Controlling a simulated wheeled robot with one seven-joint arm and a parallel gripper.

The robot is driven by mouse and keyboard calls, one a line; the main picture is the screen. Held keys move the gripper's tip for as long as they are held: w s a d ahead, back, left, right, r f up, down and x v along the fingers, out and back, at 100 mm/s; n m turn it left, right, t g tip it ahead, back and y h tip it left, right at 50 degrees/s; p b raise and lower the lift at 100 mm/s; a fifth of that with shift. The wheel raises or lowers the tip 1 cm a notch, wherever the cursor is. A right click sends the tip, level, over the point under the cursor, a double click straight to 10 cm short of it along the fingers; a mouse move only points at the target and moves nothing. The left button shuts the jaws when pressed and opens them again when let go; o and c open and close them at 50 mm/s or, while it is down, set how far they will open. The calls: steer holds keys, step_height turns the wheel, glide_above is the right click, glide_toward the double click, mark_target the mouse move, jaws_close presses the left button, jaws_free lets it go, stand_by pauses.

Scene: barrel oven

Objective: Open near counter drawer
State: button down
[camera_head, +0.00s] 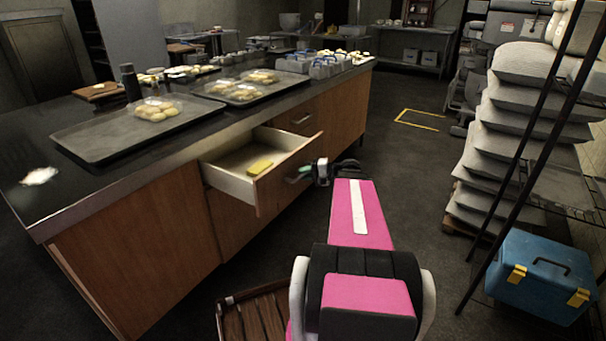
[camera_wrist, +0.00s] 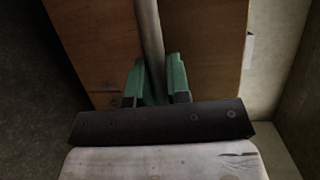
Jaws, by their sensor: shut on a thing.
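The near counter drawer (camera_head: 288,184) is pulled out of the counter in the head view, and its inside shows. A yellow block (camera_head: 259,167) lies on the drawer's floor. My gripper (camera_head: 305,169) is at the drawer's front face, with its green fingers at the handle. In the wrist view my gripper (camera_wrist: 156,85) has a green finger on each side of the metal bar handle (camera_wrist: 149,35) and is shut on it. The wooden drawer front (camera_wrist: 95,40) lies just behind the handle.
The black counter top (camera_head: 45,140) carries trays (camera_head: 100,148) of dough. A wooden crate (camera_head: 253,318) stands on the floor near my arm. Stacked sacks (camera_head: 510,150), a rack and a blue toolbox (camera_head: 540,275) are at the right. The aisle floor (camera_head: 395,165) is clear.

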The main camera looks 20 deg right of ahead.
steer(key=c, duration=1.1)
jaws_free()
steer(key=v, duration=1)
steer(key=shift+s+d, duration=0.25)
steer(key=shift+d, duration=0.05)
steer(key=shift+r, duration=0.1)
steer(key=shift+x, duration=5.6)
steer(key=shift+w+d, duration=0.1)
